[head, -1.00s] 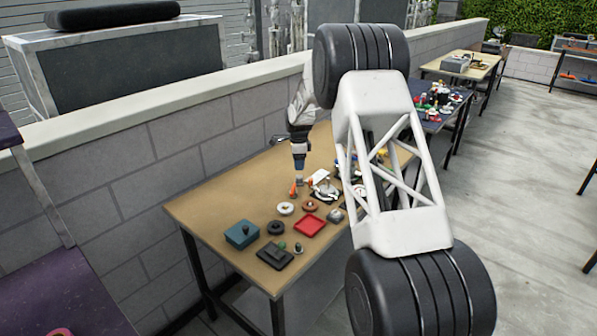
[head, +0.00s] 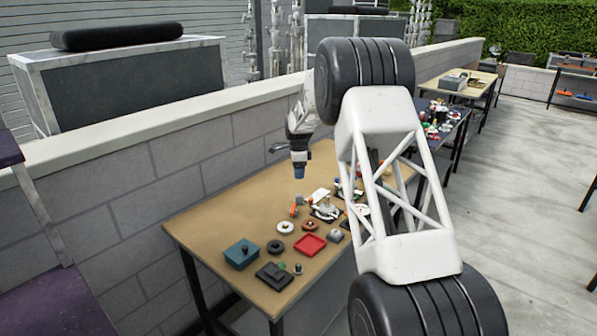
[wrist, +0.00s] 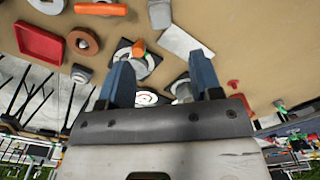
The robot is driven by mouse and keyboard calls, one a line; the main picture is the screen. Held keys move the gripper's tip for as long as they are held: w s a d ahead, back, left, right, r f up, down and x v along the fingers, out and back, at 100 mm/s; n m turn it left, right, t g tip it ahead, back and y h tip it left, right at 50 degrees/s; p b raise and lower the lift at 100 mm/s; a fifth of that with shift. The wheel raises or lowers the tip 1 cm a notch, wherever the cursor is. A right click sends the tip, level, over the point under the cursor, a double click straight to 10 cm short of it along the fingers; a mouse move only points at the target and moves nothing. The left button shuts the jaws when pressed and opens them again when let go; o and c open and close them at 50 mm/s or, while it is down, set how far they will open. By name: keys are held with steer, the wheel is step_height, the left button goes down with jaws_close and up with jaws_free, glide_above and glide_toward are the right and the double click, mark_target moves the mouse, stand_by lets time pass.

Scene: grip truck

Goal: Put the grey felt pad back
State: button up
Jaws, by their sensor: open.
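My gripper (head: 299,173) hangs above the far part of the brown table (head: 215,210), fingers pointing down. In the wrist view its two blue fingers (wrist: 165,84) are apart with nothing held between them. A flat pale grey rectangular piece (wrist: 186,40) lies on the table beyond the fingers; it also shows in the head view (head: 320,195). It may be the felt pad, but I cannot tell its material. A black plate with a white ring (wrist: 138,58) and an orange peg lies beside it, partly behind the left finger.
A red tray (head: 310,244), brown ring (head: 309,227), white ring (head: 286,227), black ring (head: 275,247), teal box (head: 241,254) and dark block (head: 273,276) stand at the near end. A block wall (head: 130,180) runs behind the table. The table's left part is clear.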

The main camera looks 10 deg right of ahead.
steer(key=s+d+r+n, duration=0.25)
steer(key=s+r, duration=0.45)
steer(key=s, duration=0.4)
steer(key=s+d+r+n+t, duration=0.1)
steer(key=s+r+n, duration=0.2)
steer(key=s+r, duration=0.6)
steer(key=s+d+r+n, duration=0.25)
steer(key=s+r, duration=0.35)
steer(key=s, duration=0.7)
steer(key=s+d+f+n, duration=0.1)
steer(key=s+n, duration=0.4)
steer(key=s, duration=1.4)
steer(key=s+f+n+t, duration=0.1)
steer(key=s+f+n, duration=0.2)
steer(key=s, duration=1.6)
steer(key=shift+s+d+n+t, duration=0.3)
steer(key=shift+s+d+n, duration=0.05)
steer(key=shift+n, duration=0.55)
